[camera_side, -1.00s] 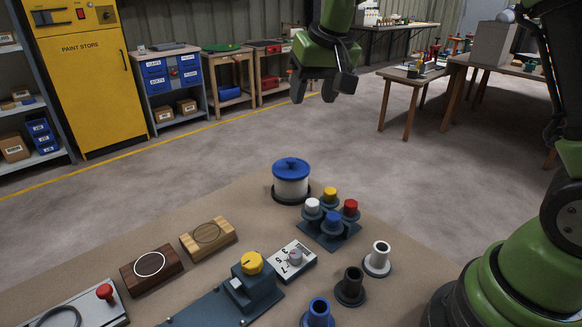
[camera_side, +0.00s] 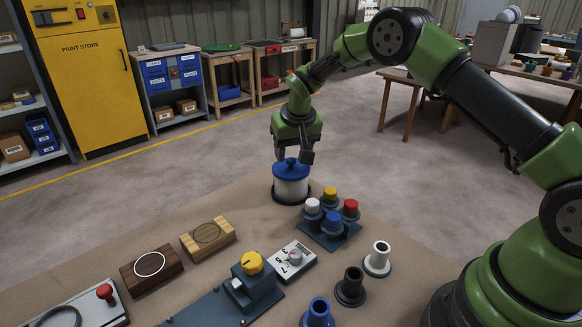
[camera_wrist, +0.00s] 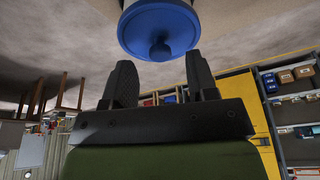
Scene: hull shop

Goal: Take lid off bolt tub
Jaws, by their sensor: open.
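The bolt tub (camera_side: 291,188) is a white round tub on a dark base at the far edge of the bench. Its blue lid (camera_side: 284,172) with a round knob sits on top. My gripper (camera_side: 294,158) is just above the lid, pointing down, with its fingers apart near the knob. In the wrist view the blue lid (camera_wrist: 150,22) and its knob (camera_wrist: 160,50) show beyond my open fingers (camera_wrist: 162,75). The knob lines up roughly between the fingers. Whether the fingers reach down beside the knob is hard to tell.
A block with white, yellow, red and blue capped pegs (camera_side: 331,227) stands right of the tub. A dial box (camera_side: 292,260), a yellow-knobbed fixture (camera_side: 251,282) and wooden blocks (camera_side: 207,237) are nearer. Bare bench lies left of the tub.

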